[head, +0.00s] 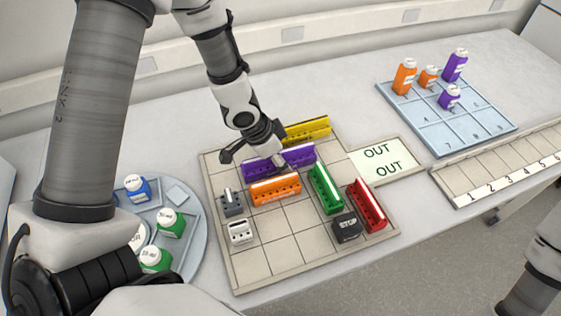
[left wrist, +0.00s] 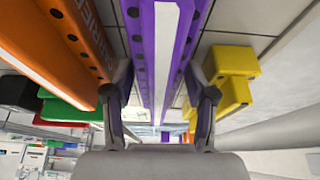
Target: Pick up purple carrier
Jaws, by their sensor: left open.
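The purple carrier (head: 301,156) is a long bar with a pale top strip, lying on the gridded board between the orange and yellow carriers. My left gripper (head: 277,158) is directly over it, hiding part of its middle. In the left wrist view the purple carrier (left wrist: 166,50) runs between the two fingers of my left gripper (left wrist: 160,90). The fingers are apart, one on each side of it, and gaps seem to show on both sides. My right gripper is out of view; only part of that arm shows at the lower right.
The orange carrier (head: 275,190) is close in front and the yellow carrier (head: 307,130) behind. Green (head: 325,188) and red (head: 367,205) carriers, a black STOP block (head: 347,227) and small grey and white blocks share the board (head: 280,266). Bottles stand at left and far right.

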